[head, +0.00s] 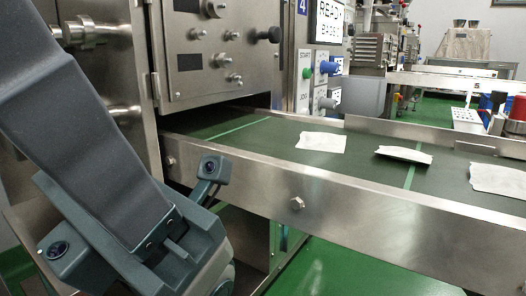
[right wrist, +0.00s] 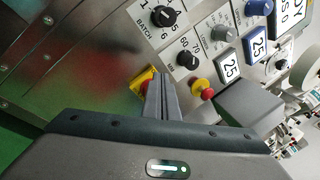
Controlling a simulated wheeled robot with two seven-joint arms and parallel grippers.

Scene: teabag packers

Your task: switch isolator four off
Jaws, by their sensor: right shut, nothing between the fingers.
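In the right wrist view my right gripper (right wrist: 160,84) is shut and empty, its fingertips against or just in front of the lower part of a steel control panel. A yellow plate with some red (right wrist: 141,79), apparently a rotary isolator, lies at the fingertips. The fingers hide much of it, so I cannot tell its handle position or whether they touch it. In the head view a blue "4" plate (head: 302,7) marks the machine; no isolator shows there. A grey arm of mine crosses the left side, but no left fingers show.
A red mushroom button (right wrist: 207,93) on yellow sits right of the fingers, with black dials (right wrist: 163,17) above. In the head view a green conveyor (head: 262,138) carries white teabag packets (head: 320,142) behind a steel side rail (head: 330,200).

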